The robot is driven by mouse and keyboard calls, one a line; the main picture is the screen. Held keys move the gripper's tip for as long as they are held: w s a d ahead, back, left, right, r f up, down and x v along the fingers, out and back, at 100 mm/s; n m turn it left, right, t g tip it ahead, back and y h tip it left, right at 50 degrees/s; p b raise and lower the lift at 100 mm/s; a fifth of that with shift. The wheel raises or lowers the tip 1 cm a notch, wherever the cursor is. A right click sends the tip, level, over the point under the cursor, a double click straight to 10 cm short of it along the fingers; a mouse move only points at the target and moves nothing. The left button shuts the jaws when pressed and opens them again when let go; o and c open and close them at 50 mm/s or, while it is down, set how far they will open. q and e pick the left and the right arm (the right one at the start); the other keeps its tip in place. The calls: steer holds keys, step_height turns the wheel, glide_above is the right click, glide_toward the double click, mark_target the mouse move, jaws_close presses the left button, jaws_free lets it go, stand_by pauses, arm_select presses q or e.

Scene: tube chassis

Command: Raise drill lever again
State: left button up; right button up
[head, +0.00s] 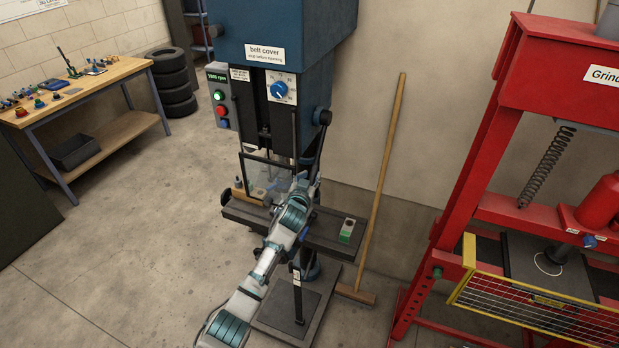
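A blue drill press (290,50) with a label reading "belt cover" stands against the wall. A dark hub (322,117) sits on its right side, and a thin dark lever (318,145) slants down from it. My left arm reaches in from the bottom, and my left gripper (305,181) is at the lever's lower end, above the drill table (325,233). The fingers are too small and overlapped to tell whether they touch the lever or are closed. My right gripper is out of view.
A control box (219,96) with a green display, a green button and a red button is on the press's left. A broom (384,160) leans on the wall to the right. A red press frame (480,150) with a yellow guard stands farther right. Open floor lies left.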

arm_select(q)
steer(key=shift+s, duration=0.1)
steer(key=s+a+r, duration=0.1)
steer(key=s+a, duration=0.1)
steer(key=s, duration=0.9)
steer(key=shift+s, duration=0.25)
steer(key=shift+d, duration=0.25)
